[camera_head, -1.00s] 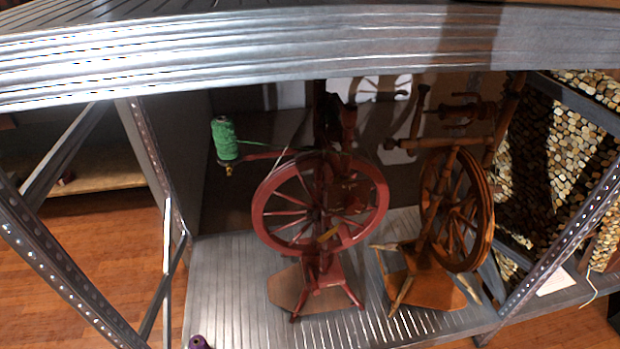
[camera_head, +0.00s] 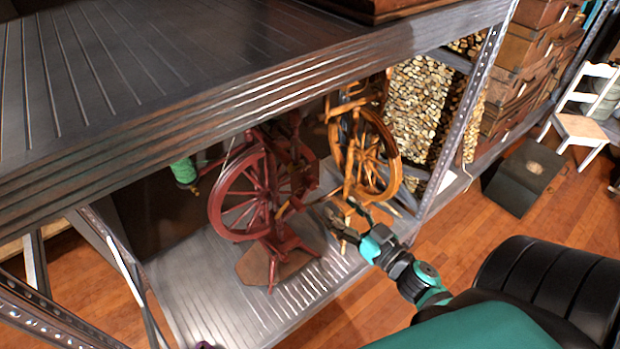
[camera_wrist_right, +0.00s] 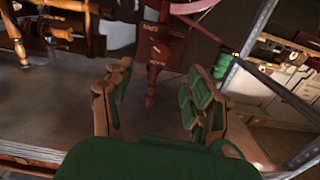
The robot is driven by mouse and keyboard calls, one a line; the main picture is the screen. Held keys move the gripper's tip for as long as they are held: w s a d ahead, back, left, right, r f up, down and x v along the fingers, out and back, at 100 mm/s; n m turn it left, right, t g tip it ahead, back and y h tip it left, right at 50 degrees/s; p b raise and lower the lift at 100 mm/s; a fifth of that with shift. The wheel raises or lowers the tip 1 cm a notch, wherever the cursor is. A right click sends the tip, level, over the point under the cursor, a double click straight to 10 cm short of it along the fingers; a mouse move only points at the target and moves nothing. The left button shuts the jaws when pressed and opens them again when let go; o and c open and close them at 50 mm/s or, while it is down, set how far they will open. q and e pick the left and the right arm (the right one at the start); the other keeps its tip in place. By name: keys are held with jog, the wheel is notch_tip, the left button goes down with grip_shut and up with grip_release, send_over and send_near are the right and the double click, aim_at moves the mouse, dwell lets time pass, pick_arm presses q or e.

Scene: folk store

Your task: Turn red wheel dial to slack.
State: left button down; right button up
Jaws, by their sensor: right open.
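The red spinning wheel (camera_head: 215,208) stands on the metal shelf, with its red base below. In the right wrist view a small red-brown panel (camera_wrist_right: 174,48) with pale lettering and a small pale pointer mark faces me; the lettering is too small to read. My right gripper (camera_head: 344,218) is open and empty, to the right of the red wheel and in front of the orange wheel's base. In the right wrist view its spread fingers (camera_wrist_right: 158,88) have the panel beyond the gap between them, apart from it. My left gripper is out of view.
An orange spinning wheel (camera_head: 392,178) stands right of the red one. The upper shelf (camera_head: 150,135) overhangs both. A perforated metal post (camera_head: 457,130) stands at the right. A green yarn spool (camera_head: 184,170) is left of the red wheel. Open wooden floor (camera_head: 490,225) lies right.

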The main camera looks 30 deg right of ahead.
aim_at(315, 186)
jog(key=w, duration=0.3)
jog(key=w+p, duration=0.1)
jog(key=w, duration=0.3)
jog(key=w+a+p, duration=0.1)
jog(key=w, duration=0.3)
jog(key=shift+w, duration=0.25)
jog(key=shift+c, duration=0.4)
grip_shut()
